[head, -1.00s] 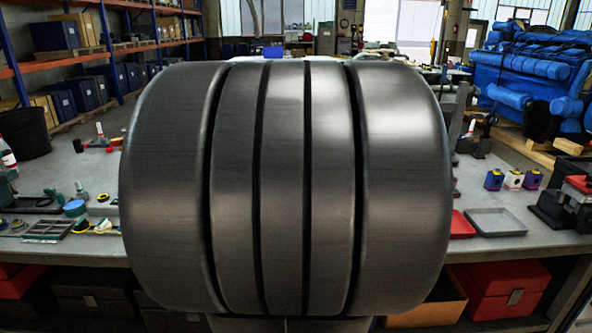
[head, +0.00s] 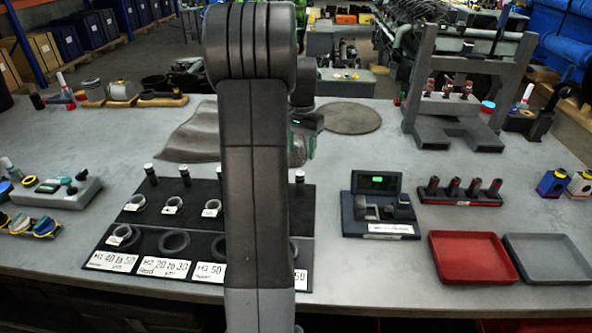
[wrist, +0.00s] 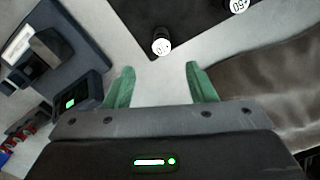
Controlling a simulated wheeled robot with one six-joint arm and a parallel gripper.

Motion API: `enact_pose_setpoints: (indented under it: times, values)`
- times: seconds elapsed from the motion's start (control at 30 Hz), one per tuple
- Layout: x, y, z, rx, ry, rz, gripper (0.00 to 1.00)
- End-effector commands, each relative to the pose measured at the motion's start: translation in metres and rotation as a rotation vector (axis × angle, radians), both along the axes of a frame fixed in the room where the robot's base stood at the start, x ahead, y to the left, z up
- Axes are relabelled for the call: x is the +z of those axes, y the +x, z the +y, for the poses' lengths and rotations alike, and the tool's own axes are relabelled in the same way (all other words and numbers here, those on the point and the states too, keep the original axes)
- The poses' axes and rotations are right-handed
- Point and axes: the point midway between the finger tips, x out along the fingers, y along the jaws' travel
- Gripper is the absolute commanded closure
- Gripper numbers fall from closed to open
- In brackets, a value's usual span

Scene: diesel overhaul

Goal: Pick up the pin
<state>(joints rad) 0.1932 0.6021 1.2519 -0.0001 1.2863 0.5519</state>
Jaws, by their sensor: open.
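Several dark pins with white tops stand in a row along the back of a black mat (head: 130,240), among them one pin (head: 150,172) at the left end and another (head: 300,178) just right of my arm. My gripper (wrist: 158,76) is open and empty, its two green fingers apart. In the wrist view one white-topped pin (wrist: 162,46) stands just beyond the fingertips, roughly in line with the gap, not between them. A second white top (wrist: 237,5) shows at the upper edge. In the head view my arm hides the middle of the mat and most of my gripper.
Rings and labels lie on the mat. A dark device with a green display (head: 376,182) stands right of it, and a grey cloth (head: 190,137) lies behind. A red tray (head: 470,258), a grey tray (head: 552,258) and a press frame (head: 470,110) are farther right.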

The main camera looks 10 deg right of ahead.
Motion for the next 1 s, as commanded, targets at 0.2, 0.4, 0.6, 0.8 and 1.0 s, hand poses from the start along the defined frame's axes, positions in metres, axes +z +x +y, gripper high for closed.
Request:
enact_pose_setpoints:
  times: [0.2, 0.4, 0.6, 0.8, 1.0]
  values:
    - [-0.027, 0.001, -0.001, -0.006, 0.001, 0.007, 0.49]
    - [-0.066, 0.001, -0.001, -0.005, 0.001, 0.006, 0.49]
    - [-0.085, 0.001, -0.001, -0.005, 0.001, 0.002, 0.49]
    - [-0.105, 0.000, 0.002, -0.005, 0.001, 0.006, 0.49]
    - [-0.132, 0.000, 0.002, -0.005, 0.001, 0.004, 0.49]
